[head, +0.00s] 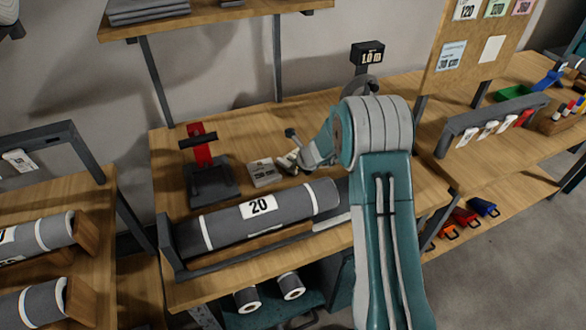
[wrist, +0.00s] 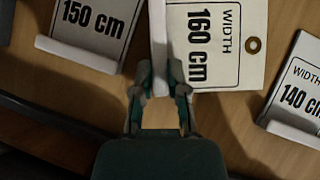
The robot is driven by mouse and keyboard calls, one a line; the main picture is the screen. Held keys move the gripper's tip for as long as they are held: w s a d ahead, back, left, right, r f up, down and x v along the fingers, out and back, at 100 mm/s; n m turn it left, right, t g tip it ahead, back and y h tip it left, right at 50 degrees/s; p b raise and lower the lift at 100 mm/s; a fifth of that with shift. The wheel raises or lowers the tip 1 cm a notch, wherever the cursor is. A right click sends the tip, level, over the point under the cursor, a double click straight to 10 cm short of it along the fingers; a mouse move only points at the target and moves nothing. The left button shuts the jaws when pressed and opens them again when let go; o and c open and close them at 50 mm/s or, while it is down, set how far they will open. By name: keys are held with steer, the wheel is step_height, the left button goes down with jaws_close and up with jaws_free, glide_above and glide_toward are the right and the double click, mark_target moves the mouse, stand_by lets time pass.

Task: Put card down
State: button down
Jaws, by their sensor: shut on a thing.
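The width card marked 160 cm (wrist: 232,50) is white with a ringed hole at one edge. In the wrist view it stands at the top middle, its print turned sideways. In the head view my gripper (head: 288,161) is at the wooden bench's middle, beside a pale card (head: 263,173); the print there is too small to read. The card's underside and any contact with the wood are hidden.
A 150 cm card (wrist: 90,28) is left of the held card, and a 140 cm card (wrist: 302,92) is right. A grey roll marked 20 (head: 226,222) lies along the bench front. A red-and-black device (head: 203,165) stands left. A small display (head: 368,54) stands behind my arm.

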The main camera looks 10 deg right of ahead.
steer(key=shift+d+f, duration=0.3)
steer(key=shift+d, duration=0.15)
steer(key=c, duration=0.7)
jaws_free()
steer(key=shift+a, duration=0.15)
steer(key=shift+o, duration=0.2)
steer(key=shift+a, duration=0.15)
